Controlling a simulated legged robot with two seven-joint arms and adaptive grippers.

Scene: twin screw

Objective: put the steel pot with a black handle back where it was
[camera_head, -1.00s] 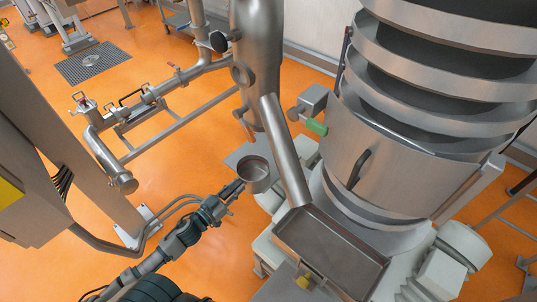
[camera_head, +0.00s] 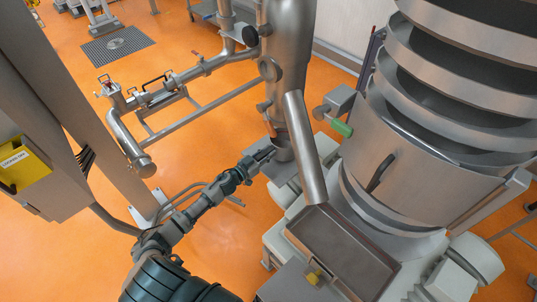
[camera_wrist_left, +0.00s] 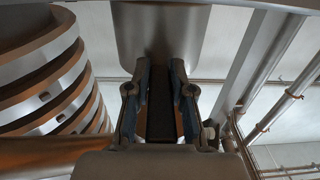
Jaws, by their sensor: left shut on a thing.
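The steel pot (camera_head: 284,151) is in the head view just below the lower end of the vertical steel column, left of the slanted tube. Its upper part is largely hidden. My left gripper (camera_head: 264,154) reaches it from the lower left and is shut on its handle. In the left wrist view, the pot's grey wall (camera_wrist_left: 190,30) fills the top middle, and the black handle (camera_wrist_left: 161,115) lies between the two fingers (camera_wrist_left: 160,95). I cannot tell whether the pot touches the column or the plate under it. My right gripper is not in view.
The vertical column (camera_head: 283,60) and slanted tube (camera_head: 306,150) stand close to the pot. A grey plate (camera_head: 256,165) lies beneath it. A rectangular tray (camera_head: 345,255) and the large spiral tower (camera_head: 420,160) are to the right. Open orange floor (camera_head: 205,150) lies to the left.

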